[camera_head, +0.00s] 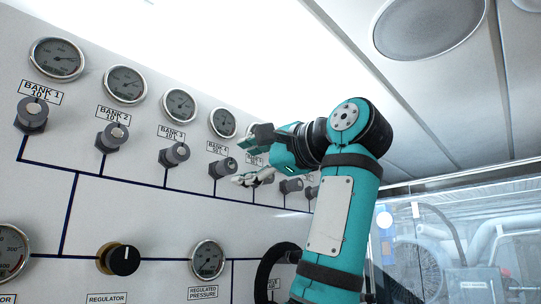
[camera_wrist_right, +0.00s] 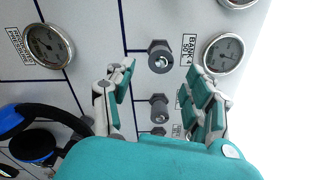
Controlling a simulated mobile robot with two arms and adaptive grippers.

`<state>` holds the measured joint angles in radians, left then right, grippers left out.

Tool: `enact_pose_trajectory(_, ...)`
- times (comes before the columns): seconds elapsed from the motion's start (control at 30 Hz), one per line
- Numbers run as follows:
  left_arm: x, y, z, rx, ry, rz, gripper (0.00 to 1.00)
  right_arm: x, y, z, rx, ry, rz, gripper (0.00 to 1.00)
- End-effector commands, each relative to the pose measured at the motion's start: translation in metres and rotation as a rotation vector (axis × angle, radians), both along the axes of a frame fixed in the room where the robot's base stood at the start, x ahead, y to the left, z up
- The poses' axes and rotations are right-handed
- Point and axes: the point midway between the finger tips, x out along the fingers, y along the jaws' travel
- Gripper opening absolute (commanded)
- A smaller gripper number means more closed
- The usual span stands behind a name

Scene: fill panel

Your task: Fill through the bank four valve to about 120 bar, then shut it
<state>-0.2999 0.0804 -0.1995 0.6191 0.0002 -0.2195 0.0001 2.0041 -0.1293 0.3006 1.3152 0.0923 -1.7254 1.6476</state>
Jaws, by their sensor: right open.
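The bank four valve (camera_head: 224,168) is a dark knob with a pale centre on the white panel, under the label BANK 4. Its gauge (camera_head: 223,122) sits above it; the reading is too small to tell. My right gripper (camera_head: 246,160) is open and empty just right of this valve in the head view. In the right wrist view, the bank four valve (camera_wrist_right: 160,57) lies between and slightly beyond the open fingers of my right gripper (camera_wrist_right: 160,72), with no visible contact. The bank four gauge (camera_wrist_right: 223,53) is right of it. My left gripper is out of view.
Valves for bank one (camera_head: 32,114), bank two (camera_head: 112,137) and bank three (camera_head: 174,154) are in a row to the left. Another valve (camera_wrist_right: 160,106) is close below bank four in the wrist view. The regulator knob (camera_head: 124,259) and regulated pressure gauge (camera_head: 207,259) are lower.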

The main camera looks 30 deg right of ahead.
Motion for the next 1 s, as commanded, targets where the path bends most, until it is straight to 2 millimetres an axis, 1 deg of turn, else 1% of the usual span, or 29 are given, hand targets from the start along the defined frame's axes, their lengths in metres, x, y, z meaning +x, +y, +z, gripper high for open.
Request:
enact_pose_trajectory(0.03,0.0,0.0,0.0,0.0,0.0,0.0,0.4,-0.012,-0.005,0.001,0.002,-0.006,-0.002,0.55)
enact_pose_trajectory(0.2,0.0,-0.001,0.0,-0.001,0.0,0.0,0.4,-0.044,-0.015,-0.001,0.002,-0.005,-0.001,0.55)
enact_pose_trajectory(0.3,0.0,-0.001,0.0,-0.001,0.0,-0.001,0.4,-0.057,-0.02,-0.002,0.001,-0.003,-0.001,0.55)
enact_pose_trajectory(0.4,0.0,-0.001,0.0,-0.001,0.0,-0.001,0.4,-0.065,-0.022,-0.002,0.001,-0.002,-0.001,0.55)
enact_pose_trajectory(0.57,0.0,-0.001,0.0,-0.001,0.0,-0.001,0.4,-0.069,-0.024,-0.003,0.0,-0.001,0.0,0.55)
enact_pose_trajectory(1.0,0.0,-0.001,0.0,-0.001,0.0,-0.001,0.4,-0.068,-0.024,-0.003,0.001,0.0,-0.001,0.55)
